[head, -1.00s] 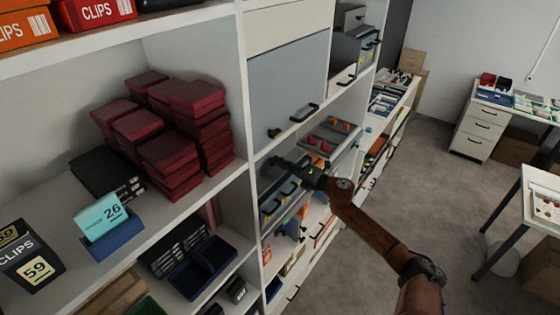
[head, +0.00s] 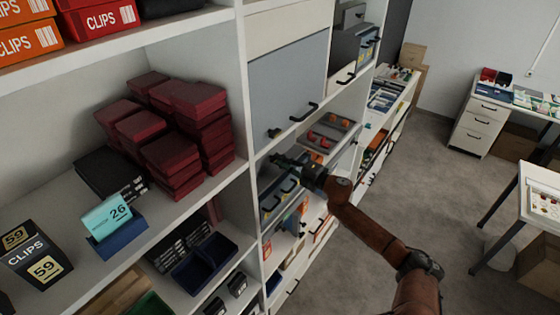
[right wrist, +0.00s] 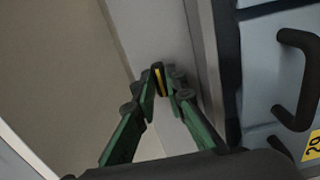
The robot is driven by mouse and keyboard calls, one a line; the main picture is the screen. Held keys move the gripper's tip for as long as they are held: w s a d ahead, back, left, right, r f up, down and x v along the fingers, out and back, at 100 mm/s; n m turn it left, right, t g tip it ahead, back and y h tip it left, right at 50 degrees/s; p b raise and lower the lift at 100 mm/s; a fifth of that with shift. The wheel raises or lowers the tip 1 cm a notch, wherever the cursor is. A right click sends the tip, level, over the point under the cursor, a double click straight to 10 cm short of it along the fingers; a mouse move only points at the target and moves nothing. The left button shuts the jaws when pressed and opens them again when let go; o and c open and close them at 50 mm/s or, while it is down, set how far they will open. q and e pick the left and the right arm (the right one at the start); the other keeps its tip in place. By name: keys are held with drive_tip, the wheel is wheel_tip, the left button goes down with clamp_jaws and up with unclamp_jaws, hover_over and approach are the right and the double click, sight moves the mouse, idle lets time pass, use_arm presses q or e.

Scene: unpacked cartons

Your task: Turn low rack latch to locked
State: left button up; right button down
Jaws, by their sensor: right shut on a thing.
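My right gripper (head: 280,160) reaches into the shelf bay below the blue-grey door, at the upper edge of the low rack of blue-grey drawers (head: 271,203). In the right wrist view my right gripper (right wrist: 161,92) has its green fingers closed together on the latch (right wrist: 158,76), a small dark piece with a yellow stripe. The latch is in front of a pale grey panel, left of the drawer fronts. In the head view the latch is hidden by the gripper. Whether it stands at locked cannot be told. My left gripper is not in view.
The blue-grey door (head: 288,83) with a black handle and a small black knob (head: 274,133) is just above my gripper. A grey tray (head: 333,130) with red items sits right of it. A white upright (head: 243,110) stands left. The floor aisle at right is clear.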

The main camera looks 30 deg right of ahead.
drive_tip(key=shift+d, duration=0.1)
drive_tip(key=c, duration=2)
unclamp_jaws()
drive_tip(key=shift+o, duration=0.2)
drive_tip(key=shift+s, duration=0.1)
drive_tip(key=v, duration=1.2)
